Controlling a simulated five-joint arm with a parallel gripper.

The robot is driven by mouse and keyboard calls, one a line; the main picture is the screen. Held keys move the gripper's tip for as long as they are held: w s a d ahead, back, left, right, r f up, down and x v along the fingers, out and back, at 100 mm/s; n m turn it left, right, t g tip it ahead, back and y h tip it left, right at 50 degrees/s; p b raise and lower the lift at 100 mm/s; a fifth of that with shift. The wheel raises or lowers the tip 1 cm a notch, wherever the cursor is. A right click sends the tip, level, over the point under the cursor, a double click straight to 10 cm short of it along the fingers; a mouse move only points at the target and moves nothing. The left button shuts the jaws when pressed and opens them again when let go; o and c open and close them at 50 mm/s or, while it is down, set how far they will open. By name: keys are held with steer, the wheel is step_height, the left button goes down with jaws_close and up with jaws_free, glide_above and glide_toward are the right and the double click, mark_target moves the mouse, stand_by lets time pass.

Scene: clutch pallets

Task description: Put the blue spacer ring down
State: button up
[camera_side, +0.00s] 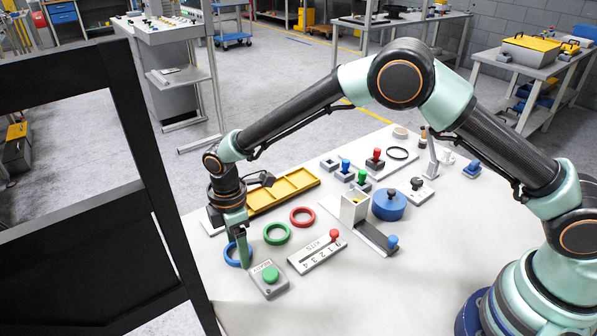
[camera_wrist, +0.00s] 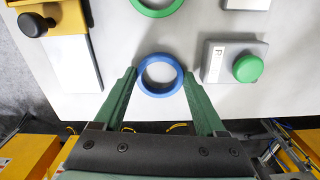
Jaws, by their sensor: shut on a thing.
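The blue spacer ring (camera_side: 229,261) is near the left edge of the white table, low at the table's surface. I cannot tell whether it touches the table. In the wrist view the blue ring (camera_wrist: 160,93) sits flat between the two green fingers, one on each side. My gripper (camera_side: 245,258) points down and is shut on the ring; its fingers (camera_wrist: 160,76) hold the ring's outer sides.
A green ring (camera_side: 277,241) and a red ring (camera_side: 303,224) lie to the right. A grey box with a green button (camera_side: 270,274) stands close by. A numbered slider plate (camera_side: 315,255) and yellow tray (camera_side: 285,190) are near. A dark frame (camera_side: 150,170) stands at left.

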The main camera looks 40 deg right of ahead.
steer(key=shift+f, duration=0.1)
steer(key=o, duration=1.3)
steer(key=shift+f, duration=0.1)
steer(key=shift+c, duration=0.2)
step_height(320, 180, up, 12)
steer(key=d+r+m+t, duration=0.1)
steer(key=d+r+m, duration=0.3)
steer(key=d+r, duration=0.35)
steer(key=s+d+r+m+t, duration=0.2)
steer(key=s+d+m, duration=0.4)
steer(key=s+d, duration=0.2)
steer(key=s+d+r+m+t, duration=0.2)
steer(key=s+d+r+m, duration=0.1)
steer(key=s+d+m, duration=0.3)
steer(key=s+d, duration=0.2)
steer(key=d, duration=0.2)
steer(key=shift+d+r+m+t, duration=0.15)
steer(key=shift+d+m+t, duration=0.15)
steer(key=shift+m, duration=0.1)
